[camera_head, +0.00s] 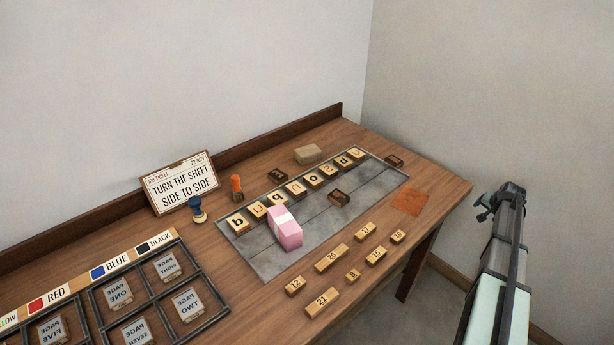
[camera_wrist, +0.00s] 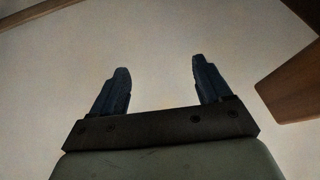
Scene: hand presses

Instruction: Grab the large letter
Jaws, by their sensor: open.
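A row of pale wooden letter blocks (camera_head: 295,189) lies on the grey slab (camera_head: 262,262) in the head view. From left they look like b, u, q, n, o, then a 2-like one, d and a U-like one (camera_head: 355,154) at the far right. They look close in size; I cannot tell which is the large letter. My gripper (camera_wrist: 160,82) is open and empty in the wrist view, its two dark fingers apart over a plain pale surface. In the head view my arm is right of the table, away from the blocks.
A pink-and-white block (camera_head: 287,229) stands on the slab near its left end. Numbered blocks (camera_head: 331,258) lie in front. A sign (camera_head: 180,184), blue-based stamp (camera_head: 196,209), orange-handled tool (camera_head: 237,188) and black rack (camera_head: 177,333) are left. An orange square (camera_head: 411,202) lies right.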

